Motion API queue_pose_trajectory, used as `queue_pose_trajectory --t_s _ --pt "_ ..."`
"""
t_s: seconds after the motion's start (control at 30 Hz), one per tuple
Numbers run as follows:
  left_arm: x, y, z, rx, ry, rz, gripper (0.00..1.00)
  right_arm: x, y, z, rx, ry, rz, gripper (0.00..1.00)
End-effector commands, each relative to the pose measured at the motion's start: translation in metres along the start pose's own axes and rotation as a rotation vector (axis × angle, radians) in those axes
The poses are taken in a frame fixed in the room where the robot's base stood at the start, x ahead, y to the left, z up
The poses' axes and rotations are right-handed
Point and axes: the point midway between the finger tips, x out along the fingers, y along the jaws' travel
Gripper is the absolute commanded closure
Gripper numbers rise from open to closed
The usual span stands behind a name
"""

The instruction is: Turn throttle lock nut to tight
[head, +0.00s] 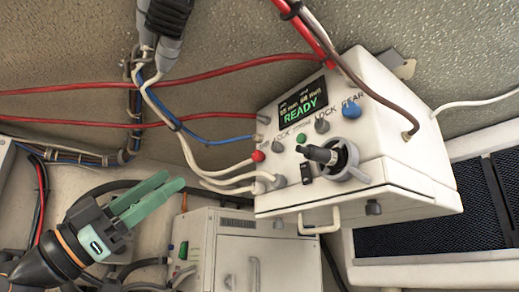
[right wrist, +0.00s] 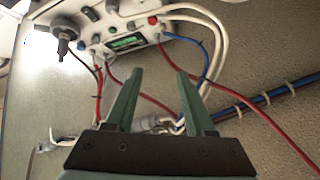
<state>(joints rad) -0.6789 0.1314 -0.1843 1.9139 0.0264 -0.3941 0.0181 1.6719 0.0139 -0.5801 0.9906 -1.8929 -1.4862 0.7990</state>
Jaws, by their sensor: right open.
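A white control box (head: 390,185) is mounted on the wall, its display reading READY. On its front, a black throttle lever (head: 318,154) sticks out of a grey ring-shaped collar with a side tab (head: 358,173). The collar looks like the throttle lock nut; its exact turn position is unclear. In the right wrist view the lever (right wrist: 62,42) shows at upper left beside a bright glare. My right gripper (head: 172,186), with green fingers, is open and empty, to the left of the box and apart from it. It also shows in its wrist view (right wrist: 160,73). My left gripper is out of view.
Red (head: 258,156), grey (head: 321,125), green and blue (head: 351,109) knobs sit close to the lever. White, blue and red cables (head: 230,70) run to the box's left side and top. A second white box (head: 235,245) stands below. A dark grille (head: 420,220) is at right.

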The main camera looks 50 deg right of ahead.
Motion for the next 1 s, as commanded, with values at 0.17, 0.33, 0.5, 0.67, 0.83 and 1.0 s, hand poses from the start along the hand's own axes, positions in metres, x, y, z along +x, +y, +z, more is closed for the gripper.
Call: queue_pose_trajectory --t_s 0.17,0.33,0.5,0.67,0.83,1.0 --pt "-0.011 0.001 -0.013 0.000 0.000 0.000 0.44 0.008 0.021 0.001 -0.092 -0.012 -0.071 0.46" --pt "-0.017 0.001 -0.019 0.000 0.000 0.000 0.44 0.024 0.051 0.017 -0.211 -0.014 -0.069 0.46" --pt "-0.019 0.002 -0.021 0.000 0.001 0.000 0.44 0.035 0.070 0.028 -0.288 -0.012 -0.054 0.46" --pt "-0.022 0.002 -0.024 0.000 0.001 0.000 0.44 0.046 0.073 0.030 -0.302 -0.012 -0.049 0.46" --pt "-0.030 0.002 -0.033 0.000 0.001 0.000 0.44 0.076 0.072 0.029 -0.300 -0.014 -0.047 0.46" --pt "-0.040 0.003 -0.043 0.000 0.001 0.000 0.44 0.112 0.070 0.029 -0.300 -0.014 -0.047 0.46"
